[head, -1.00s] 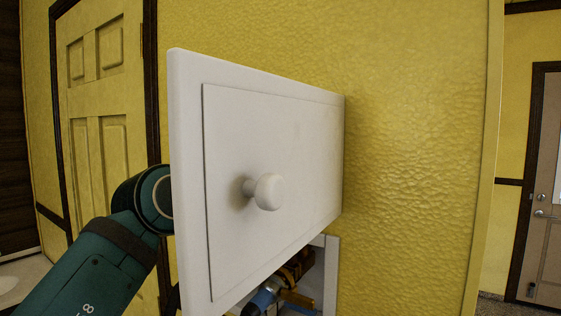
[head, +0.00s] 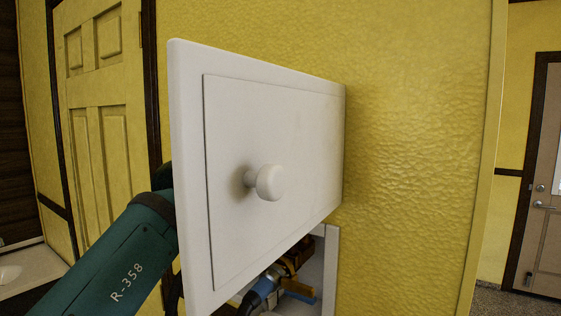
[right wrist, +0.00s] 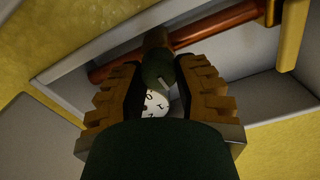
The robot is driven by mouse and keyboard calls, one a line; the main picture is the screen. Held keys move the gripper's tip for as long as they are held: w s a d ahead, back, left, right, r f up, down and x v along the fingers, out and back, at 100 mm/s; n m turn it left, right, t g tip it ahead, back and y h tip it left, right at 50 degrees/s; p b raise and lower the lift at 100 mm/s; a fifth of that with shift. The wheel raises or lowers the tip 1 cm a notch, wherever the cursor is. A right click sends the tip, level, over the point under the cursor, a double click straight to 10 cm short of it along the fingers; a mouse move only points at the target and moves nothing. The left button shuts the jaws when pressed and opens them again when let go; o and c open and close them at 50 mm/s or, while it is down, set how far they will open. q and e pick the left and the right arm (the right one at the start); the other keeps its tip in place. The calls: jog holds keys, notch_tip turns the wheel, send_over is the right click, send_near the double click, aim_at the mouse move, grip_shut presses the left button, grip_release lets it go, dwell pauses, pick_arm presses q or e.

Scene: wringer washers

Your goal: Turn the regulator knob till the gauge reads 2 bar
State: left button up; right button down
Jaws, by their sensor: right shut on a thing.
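In the right wrist view my right gripper (right wrist: 159,70) reaches into the wall box, its two toothed fingers on either side of a dark green rounded knob (right wrist: 154,72), shut on it. The white gauge face (right wrist: 155,103) shows below the knob between the fingers. A few dark marks show on the face, but most of it is hidden and I cannot read the value. In the head view the box (head: 331,272) is partly covered by its door, and neither knob nor gauge is clear. My left gripper is not in view.
The white box door (head: 270,130) with its round handle (head: 269,182) stands open towards me. A teal arm of mine passes behind it. A copper pipe (right wrist: 215,32) crosses the box. Blue and brass fittings (head: 262,289) show below the door. Yellow wall lies to the right.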

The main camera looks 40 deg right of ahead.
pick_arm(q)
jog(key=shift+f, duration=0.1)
pick_arm(e)
jog(key=shift+n+b, duration=0.7)
jog(key=shift+b, duration=0.1)
jog(key=shift+w+f+n+b, duration=0.1)
jog(key=shift+n+b, duration=0.9)
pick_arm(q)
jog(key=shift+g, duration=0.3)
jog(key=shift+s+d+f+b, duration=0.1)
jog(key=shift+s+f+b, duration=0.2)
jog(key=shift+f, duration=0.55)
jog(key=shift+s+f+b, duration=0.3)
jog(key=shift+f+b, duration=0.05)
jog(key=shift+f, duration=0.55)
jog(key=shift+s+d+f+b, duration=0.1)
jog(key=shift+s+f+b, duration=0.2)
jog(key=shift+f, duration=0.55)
pick_arm(e)
jog(key=shift+n, duration=1.8)
jog(key=shift+r, duration=0.2)
jog(key=c, duration=0.6)
grip_release()
jog(key=shift+w, duration=0.1)
